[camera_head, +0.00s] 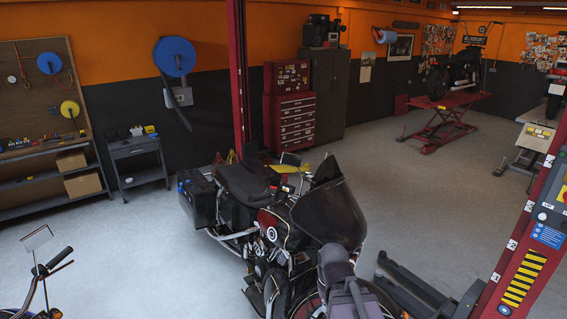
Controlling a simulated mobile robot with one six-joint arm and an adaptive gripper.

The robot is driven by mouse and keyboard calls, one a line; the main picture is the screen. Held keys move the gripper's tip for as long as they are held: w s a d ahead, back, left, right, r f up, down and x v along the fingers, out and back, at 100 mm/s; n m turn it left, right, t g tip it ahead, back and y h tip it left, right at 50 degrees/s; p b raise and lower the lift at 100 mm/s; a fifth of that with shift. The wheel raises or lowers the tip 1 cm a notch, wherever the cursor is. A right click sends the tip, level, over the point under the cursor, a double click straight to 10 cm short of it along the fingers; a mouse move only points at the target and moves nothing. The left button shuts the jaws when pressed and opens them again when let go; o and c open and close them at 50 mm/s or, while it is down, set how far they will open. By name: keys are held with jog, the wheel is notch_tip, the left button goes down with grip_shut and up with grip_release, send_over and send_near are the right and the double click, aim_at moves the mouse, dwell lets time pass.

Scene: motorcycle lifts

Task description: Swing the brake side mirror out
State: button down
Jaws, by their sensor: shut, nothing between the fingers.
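A black touring motorcycle (255,185) stands in the middle, its dark windshield (328,213) towards the lower right. Small dark shapes behind its seat and windshield could be mirrors, but I cannot tell. At the lower left edge, part of another motorcycle's handlebar (60,262) shows, with a flat rectangular mirror (37,238) on a thin stalk above it. Which mirror is the brake side one, and how far it is turned, I cannot tell. My grey arm (343,287) rises at the bottom centre, in front of the touring motorcycle's front. My gripper does not show.
A red post (238,80) stands behind the touring motorcycle. A red lift post with yellow-black stripes (523,275) stands at the right, with dark lift arms (410,285) near the floor. Grey floor (130,240) is clear between the two motorcycles.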

notch_tip(320, 180, down, 23)
jog(key=b, duration=2.1)
jog(key=shift+a+b, duration=0.15)
jog(key=shift+b, duration=0.2)
